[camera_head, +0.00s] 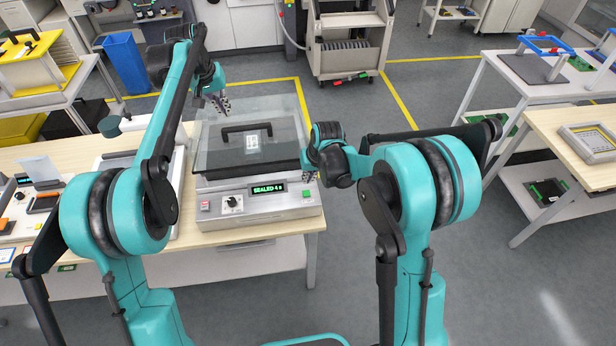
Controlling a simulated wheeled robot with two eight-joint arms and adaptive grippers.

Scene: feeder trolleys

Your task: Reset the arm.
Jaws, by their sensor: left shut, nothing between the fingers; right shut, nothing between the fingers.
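The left gripper looks shut and empty. My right arm bends inward to the left, and its gripper (309,178) is at the right side of the machine, close to the front panel. It is shut and holds nothing; its fingers are partly hidden by the wrist. I cannot tell whether it touches the machine.
The machine (217,218) stands on the wooden table (283,228); its display reads "SEALED 4" plus an unclear mark. A trolley (348,45) stands behind. Tables (567,128) stand at the right. A blue bin (124,62) is at the back left. Grey floor between the tables is free.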

